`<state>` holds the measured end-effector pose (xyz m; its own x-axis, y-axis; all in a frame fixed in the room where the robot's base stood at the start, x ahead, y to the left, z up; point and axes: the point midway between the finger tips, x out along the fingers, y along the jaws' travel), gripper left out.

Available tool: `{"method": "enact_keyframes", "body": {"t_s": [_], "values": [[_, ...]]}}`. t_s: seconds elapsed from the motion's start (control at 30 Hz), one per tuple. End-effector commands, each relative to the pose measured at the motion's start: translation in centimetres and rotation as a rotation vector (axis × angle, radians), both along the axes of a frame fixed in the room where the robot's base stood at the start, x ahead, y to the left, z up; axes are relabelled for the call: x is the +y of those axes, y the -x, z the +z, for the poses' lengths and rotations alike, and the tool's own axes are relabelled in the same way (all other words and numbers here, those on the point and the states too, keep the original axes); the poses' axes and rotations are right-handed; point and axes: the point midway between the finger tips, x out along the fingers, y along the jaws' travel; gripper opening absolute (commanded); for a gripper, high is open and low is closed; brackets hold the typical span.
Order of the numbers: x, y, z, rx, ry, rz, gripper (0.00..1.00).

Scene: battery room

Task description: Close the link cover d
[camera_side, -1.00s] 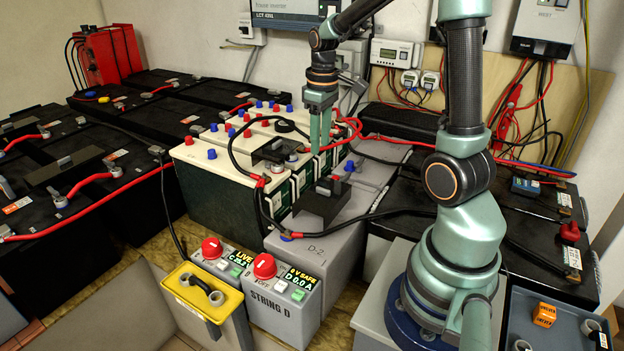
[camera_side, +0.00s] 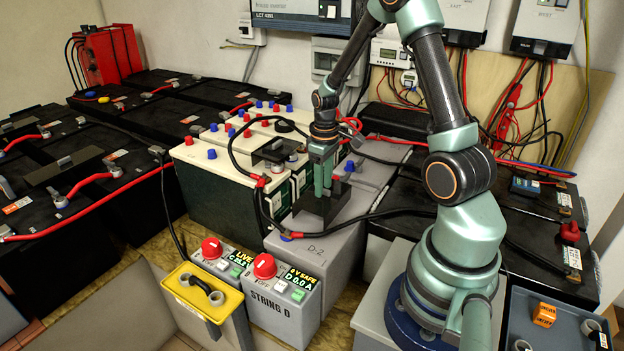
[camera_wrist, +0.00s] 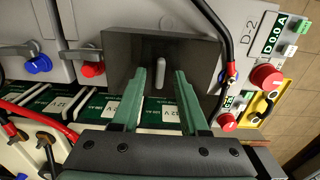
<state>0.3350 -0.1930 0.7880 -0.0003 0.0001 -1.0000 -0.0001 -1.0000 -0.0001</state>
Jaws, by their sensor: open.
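The link cover d appears to be the dark cover (camera_side: 311,206) on top of the grey battery marked D-2 (camera_side: 315,243). In the wrist view it is a dark flat plate (camera_wrist: 120,52) with a small light grey upright grip (camera_wrist: 160,50). I cannot tell how far the cover is tilted. My gripper (camera_side: 323,192) points down just above the cover and partly hides it. In the wrist view my gripper (camera_wrist: 160,73) is open, its two fingers over the plate on either side of the grip's line. I cannot tell whether they touch it.
A black cable (camera_side: 372,217) runs across the grey battery close to the cover. Cream-topped batteries (camera_side: 205,152) with red and blue caps stand behind and left. Two grey switch boxes with red knobs (camera_side: 264,266) and a yellow box (camera_side: 203,291) stand in front.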

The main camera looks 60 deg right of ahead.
Motion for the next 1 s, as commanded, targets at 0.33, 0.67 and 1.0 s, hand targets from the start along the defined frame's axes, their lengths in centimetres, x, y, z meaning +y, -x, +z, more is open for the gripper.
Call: {"method": "enact_keyframes", "body": {"t_s": [0.33, 0.67, 1.0], "values": [[0.00, -0.01, -0.54, 0.000, 0.000, 0.000, 0.44], [0.00, -0.01, -0.51, 0.000, 0.000, 0.000, 0.00], [-0.01, -0.01, -0.49, 0.000, 0.000, 0.000, 0.00]]}}
